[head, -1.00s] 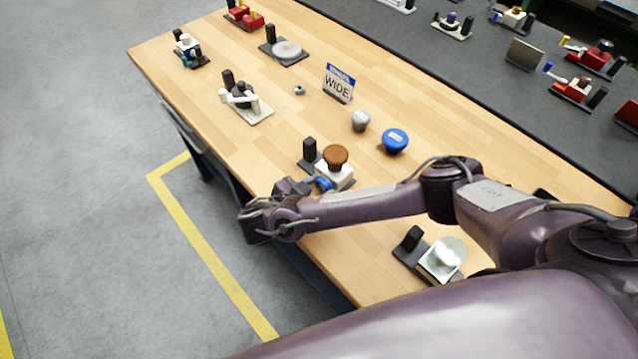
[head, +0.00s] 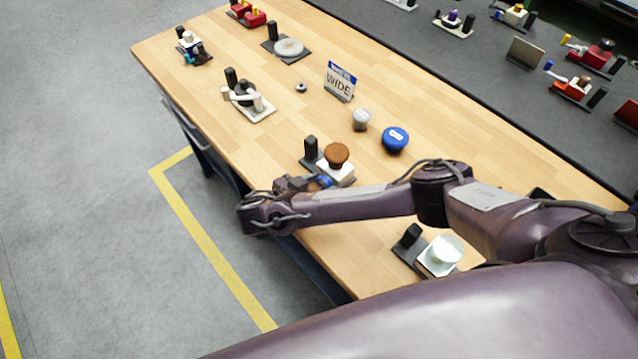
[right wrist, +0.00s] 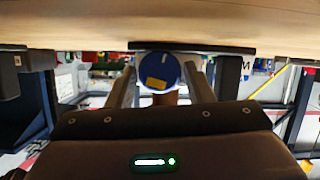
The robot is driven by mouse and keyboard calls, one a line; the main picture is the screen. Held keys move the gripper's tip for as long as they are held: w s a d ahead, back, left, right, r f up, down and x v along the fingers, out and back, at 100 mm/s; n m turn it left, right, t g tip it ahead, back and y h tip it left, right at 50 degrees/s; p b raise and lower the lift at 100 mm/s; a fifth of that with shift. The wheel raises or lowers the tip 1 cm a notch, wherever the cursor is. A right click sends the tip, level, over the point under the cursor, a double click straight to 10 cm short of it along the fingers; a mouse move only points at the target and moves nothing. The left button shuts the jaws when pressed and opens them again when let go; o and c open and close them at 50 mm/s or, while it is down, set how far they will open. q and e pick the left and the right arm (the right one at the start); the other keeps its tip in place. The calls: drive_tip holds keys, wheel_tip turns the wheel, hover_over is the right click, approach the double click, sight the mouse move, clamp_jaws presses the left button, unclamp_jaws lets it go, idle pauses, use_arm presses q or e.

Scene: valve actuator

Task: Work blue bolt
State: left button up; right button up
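The blue bolt (head: 324,181) is on the near side of a small valve unit with a white body (head: 339,173) and a brown round knob (head: 337,154). My right gripper (head: 311,183) is at the unit's near side, beside the bolt. In the right wrist view the bolt's round blue face (right wrist: 150,68) with a yellow patch lies between my two fingers (right wrist: 160,75). The fingers stand apart, one on each side, with narrow gaps visible; the gripper looks open around it. My arm hides part of the unit in the head view. My left gripper is not in view.
The wooden table (head: 262,165) holds several other valve units, including one with a white knob (head: 441,254) closer to me. The floor left of the table is clear.

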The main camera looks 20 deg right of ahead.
drive_tip(key=p+v, duration=0.6)
drive_tip(key=v, duration=0.1)
drive_tip(key=shift+r, duration=0.2)
drive_tip(key=shift+s+a, duration=0.15)
drive_tip(key=shift+a, duration=0.2)
drive_tip(key=shift+f, duration=0.1)
